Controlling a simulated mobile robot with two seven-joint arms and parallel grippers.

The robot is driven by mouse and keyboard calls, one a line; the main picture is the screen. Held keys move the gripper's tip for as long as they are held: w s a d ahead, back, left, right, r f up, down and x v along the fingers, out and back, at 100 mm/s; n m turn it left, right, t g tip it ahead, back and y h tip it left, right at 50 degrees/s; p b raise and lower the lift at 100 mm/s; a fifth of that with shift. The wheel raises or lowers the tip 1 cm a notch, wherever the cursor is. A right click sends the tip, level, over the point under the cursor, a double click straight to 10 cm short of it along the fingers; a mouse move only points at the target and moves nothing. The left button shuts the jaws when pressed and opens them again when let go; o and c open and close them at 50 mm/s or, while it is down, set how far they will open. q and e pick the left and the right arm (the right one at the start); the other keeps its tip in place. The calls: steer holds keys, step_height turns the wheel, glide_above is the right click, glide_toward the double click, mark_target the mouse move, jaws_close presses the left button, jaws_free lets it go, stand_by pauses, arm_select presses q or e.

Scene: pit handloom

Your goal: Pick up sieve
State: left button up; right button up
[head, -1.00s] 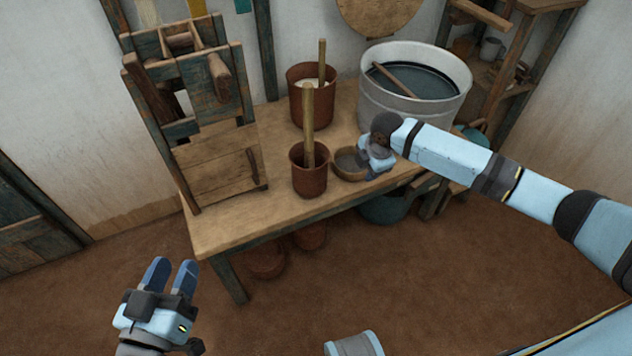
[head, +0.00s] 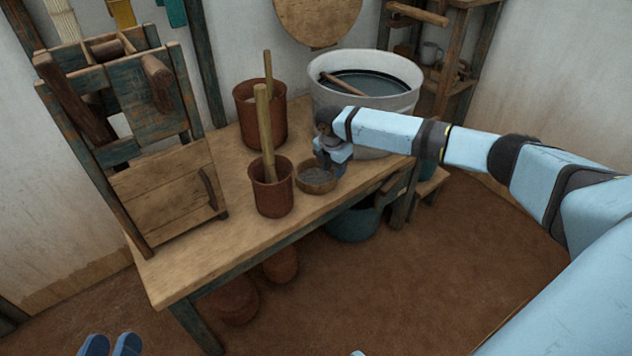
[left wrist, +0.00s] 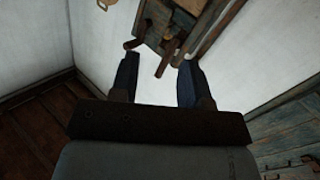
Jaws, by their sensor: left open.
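The sieve (head: 316,180) is a small round bowl with a tan rim and a grey mesh inside. In the head view it sits on the wooden table (head: 190,245), just right of the front brown pot. My right gripper (head: 326,160) is at its back right rim, and its fingers are largely hidden, so I cannot tell whether they grip it. My left gripper (head: 110,346) is open and empty at the bottom left, low in front of the table; its two blue fingers also show apart in the left wrist view (left wrist: 157,80).
Two brown pots with wooden sticks, the front one (head: 272,198) and the back one (head: 250,125), stand close left of the sieve. A large metal tub (head: 395,103) stands behind. A wooden frame (head: 160,185) fills the table's left end. A teal basin (head: 352,224) is below.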

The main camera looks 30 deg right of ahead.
mark_target(331, 180)
steer(key=f, duration=0.1)
steer(key=f+b, duration=0.2)
steer(key=shift+w+a, duration=0.2)
steer(key=shift+w, duration=0.05)
step_height(331, 180, down, 2)
steer(key=shift+w+f+b, duration=0.1)
steer(key=shift+b, duration=0.65)
steer(key=shift+d+f, duration=0.1)
steer(key=shift+f, duration=0.05)
arm_select(q)
steer(key=shift+w+a+f+m, duration=0.2)
steer(key=shift+f+m, duration=0.15)
steer(key=shift+f, duration=0.25)
steer(key=shift+w+a+f+m, duration=0.1)
steer(key=shift+w+f+m, duration=0.1)
steer(key=shift+f+m, duration=0.25)
arm_select(e)
jaws_close()
arm_select(q)
steer(key=shift+f, duration=0.1)
